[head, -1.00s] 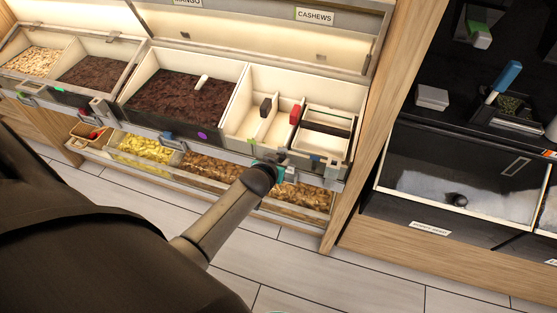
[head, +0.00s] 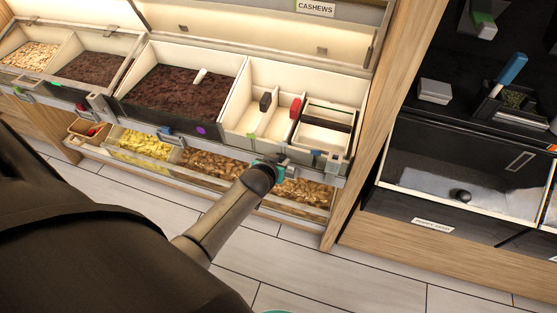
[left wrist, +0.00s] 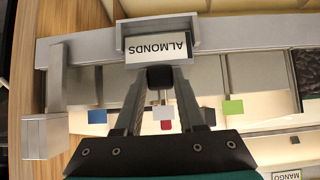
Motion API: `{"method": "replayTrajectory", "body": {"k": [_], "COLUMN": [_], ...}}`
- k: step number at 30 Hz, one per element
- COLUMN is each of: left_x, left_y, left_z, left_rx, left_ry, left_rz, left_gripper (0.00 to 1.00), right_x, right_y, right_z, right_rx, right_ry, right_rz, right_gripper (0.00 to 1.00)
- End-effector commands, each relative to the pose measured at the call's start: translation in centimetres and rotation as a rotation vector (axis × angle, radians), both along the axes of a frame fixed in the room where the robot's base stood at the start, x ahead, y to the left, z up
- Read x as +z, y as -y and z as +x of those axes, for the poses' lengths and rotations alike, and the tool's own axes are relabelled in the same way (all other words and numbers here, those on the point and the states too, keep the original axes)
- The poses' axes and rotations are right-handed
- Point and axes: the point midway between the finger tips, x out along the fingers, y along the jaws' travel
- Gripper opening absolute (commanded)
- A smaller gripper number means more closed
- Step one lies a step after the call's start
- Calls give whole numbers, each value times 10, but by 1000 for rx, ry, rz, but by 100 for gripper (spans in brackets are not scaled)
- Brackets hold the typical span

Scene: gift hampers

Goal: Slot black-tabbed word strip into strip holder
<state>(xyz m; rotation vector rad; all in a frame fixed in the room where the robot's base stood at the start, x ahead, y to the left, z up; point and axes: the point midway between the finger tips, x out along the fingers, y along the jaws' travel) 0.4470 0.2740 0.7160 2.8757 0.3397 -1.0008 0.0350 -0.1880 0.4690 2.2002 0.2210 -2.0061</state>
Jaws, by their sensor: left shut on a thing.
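My left gripper (left wrist: 160,80) is shut on the black tab (left wrist: 160,77) of a white word strip (left wrist: 158,47) reading ALMONDS, which appears upside down in the left wrist view. The strip lies at a grey U-shaped strip holder (left wrist: 122,36) on the metal front rail; its far edge is against or inside the holder's frame, but I cannot tell how deep. In the head view my left gripper (head: 274,168) is at the front rail below the right-hand bin, and the strip is hidden there.
Blue (left wrist: 97,116), white (left wrist: 163,113) and green (left wrist: 232,107) tabs show behind the rail in the left wrist view. The open bin (head: 258,86) above holds a black-handled and a red-handled item. Nut drawers (head: 213,170) lie below the rail. A wooden post (head: 352,170) stands to the right.

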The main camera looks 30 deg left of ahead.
Motion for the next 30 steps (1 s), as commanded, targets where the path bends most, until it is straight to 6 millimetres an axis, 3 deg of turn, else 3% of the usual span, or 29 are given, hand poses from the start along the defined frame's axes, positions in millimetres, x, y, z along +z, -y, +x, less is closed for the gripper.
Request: {"method": "replayTrajectory", "body": {"k": [18, 19, 28, 30], "left_x": [-17, -17, -15, -16], "left_y": [0, 0, 0, 0], "left_z": [0, 0, 0, 0], "left_rx": [1, 1, 0, 0], "left_ry": [-1, -1, 0, 0], "left_rz": [0, 0, 0, 0], "left_gripper": [0, 40, 74, 74], "right_x": [-13, -13, -12, -12], "right_y": [0, 0, 0, 0], "right_z": [0, 0, 0, 0], "right_rx": [0, 0, 0, 0], "right_ry": [0, 0, 0, 0], "right_rz": [0, 0, 0, 0], "right_gripper": [50, 50, 50, 50]}}
